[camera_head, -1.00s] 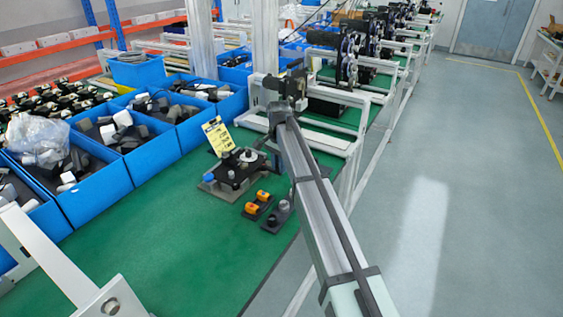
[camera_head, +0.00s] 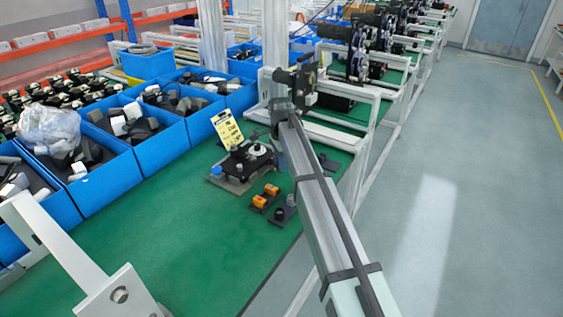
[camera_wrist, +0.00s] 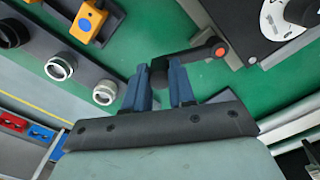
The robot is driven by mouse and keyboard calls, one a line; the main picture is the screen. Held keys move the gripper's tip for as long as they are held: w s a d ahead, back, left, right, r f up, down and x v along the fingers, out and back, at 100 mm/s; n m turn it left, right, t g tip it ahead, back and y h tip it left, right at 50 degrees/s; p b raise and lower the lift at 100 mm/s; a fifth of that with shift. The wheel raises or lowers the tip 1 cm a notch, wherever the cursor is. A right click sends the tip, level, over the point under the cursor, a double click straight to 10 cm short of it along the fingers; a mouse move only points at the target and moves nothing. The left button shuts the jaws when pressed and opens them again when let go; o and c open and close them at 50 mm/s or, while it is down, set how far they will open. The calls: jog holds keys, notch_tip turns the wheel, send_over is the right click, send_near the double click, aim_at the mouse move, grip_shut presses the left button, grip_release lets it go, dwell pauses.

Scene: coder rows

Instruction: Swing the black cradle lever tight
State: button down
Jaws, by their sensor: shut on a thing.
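The black cradle lever (camera_wrist: 190,55) shows in the wrist view as a short dark arm with an orange-red cap at its right end. Its left end lies between the blue fingers of my gripper (camera_wrist: 160,72), which are shut on it. The dark cradle block (camera_wrist: 240,18), with a white marked disc (camera_wrist: 282,20), lies beyond the lever's capped end at the upper right. In the head view the cradle fixture (camera_head: 236,175) stands on the green bench, left of my arm. My arm hides most of the gripper and lever there.
Orange parts (camera_head: 261,201) on a dark holder stand in front of the fixture. A yellow card (camera_head: 227,130) stands behind it. Blue bins (camera_head: 110,182) line the left. A dark strip with several metal rings (camera_wrist: 62,67) lies left of my gripper.

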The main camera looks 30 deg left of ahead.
jog(key=shift+s, duration=0.1)
jog(key=c, duration=0.9)
grip_release()
jog(key=shift+c, duration=0.2)
jog(key=shift+r, duration=0.1)
notch_tip(320, 180, up, 14)
jog(key=shift+f, duration=0.2)
